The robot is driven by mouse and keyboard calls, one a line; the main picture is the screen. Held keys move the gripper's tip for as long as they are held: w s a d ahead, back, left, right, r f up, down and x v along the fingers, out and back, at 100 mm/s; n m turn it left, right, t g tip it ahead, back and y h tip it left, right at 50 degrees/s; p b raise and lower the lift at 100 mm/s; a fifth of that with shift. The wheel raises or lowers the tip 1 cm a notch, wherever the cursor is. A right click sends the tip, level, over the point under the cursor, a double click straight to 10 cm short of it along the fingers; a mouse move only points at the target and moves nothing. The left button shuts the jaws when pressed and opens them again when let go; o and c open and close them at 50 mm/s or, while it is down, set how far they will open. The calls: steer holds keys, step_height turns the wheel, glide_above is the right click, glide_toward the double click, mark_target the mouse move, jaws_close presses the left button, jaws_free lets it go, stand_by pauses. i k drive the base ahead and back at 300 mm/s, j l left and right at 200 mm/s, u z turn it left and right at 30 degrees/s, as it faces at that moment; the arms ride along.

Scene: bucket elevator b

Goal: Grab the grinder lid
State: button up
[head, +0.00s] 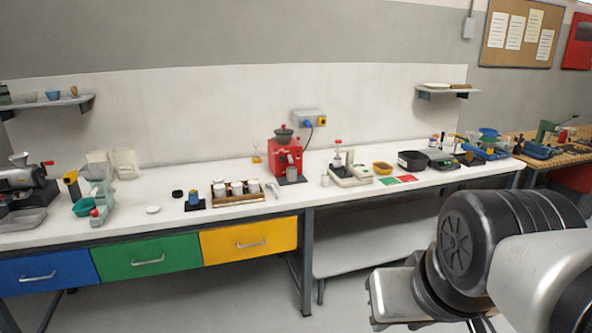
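A red grinder (287,160) stands on the white bench near the middle, against the back wall. A dark grey piece (284,132) with a small knob sits on top of it; it looks like the lid, but it is too small to tell for sure. I cannot tell whether either is a lid. Links of my arm fill the lower right, in front of the bench and well away from the grinder. My gripper's fingers do not show.
A wooden rack (238,200) with several white-topped jars stands left of the grinder. Blue, green and yellow drawers (248,241) hang below the bench. The floor in front is clear.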

mark_target(284, 131)
steer(key=i, duration=0.8)
steer(key=i+u, duration=0.1)
steer(key=i, duration=0.7)
steer(key=i+l, duration=0.15)
steer(key=i, duration=0.65)
steer(key=i+l+u, duration=0.1)
steer(key=i, duration=0.7)
